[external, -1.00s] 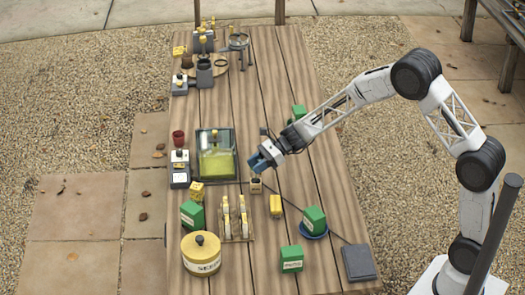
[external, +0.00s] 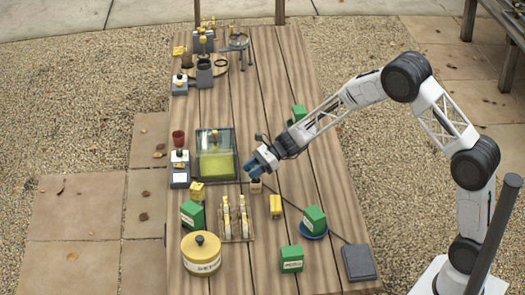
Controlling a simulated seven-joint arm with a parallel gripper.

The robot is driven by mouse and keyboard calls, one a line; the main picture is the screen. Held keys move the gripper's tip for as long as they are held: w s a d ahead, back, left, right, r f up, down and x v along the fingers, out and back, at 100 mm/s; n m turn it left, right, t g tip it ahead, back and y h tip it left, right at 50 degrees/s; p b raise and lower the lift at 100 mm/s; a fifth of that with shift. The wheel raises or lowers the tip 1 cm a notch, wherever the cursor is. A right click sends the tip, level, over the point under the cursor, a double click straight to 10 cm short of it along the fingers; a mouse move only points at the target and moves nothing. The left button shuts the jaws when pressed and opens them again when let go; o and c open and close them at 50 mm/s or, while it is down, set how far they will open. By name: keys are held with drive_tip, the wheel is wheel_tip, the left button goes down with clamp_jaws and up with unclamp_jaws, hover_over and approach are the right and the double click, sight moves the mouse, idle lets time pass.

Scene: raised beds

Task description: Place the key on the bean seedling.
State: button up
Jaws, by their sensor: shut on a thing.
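My gripper (external: 252,169), with blue fingers, is in the middle of the bench. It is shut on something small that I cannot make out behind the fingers. A small tan block with a dark top (external: 256,187) stands just below the fingertips in the picture; I cannot tell whether they touch. I cannot pick out the key at this size, nor clearly identify the bean seedling.
A glass-lidded case (external: 216,160) stands left of my gripper on the wooden bench (external: 290,75). A yellow block (external: 276,206), a rack (external: 236,230), green boxes (external: 291,259) and a yellow tin (external: 201,254) stand at the near end.

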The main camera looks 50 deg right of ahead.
drive_tip(key=shift+f, duration=0.3)
drive_tip(key=o, duration=0.9)
drive_tip(key=shift+r, duration=0.15)
drive_tip(key=shift+d, duration=0.15)
drive_tip(key=v, duration=1.1)
drive_tip(key=shift+d+r, duration=0.3)
drive_tip(key=shift+s, duration=0.15)
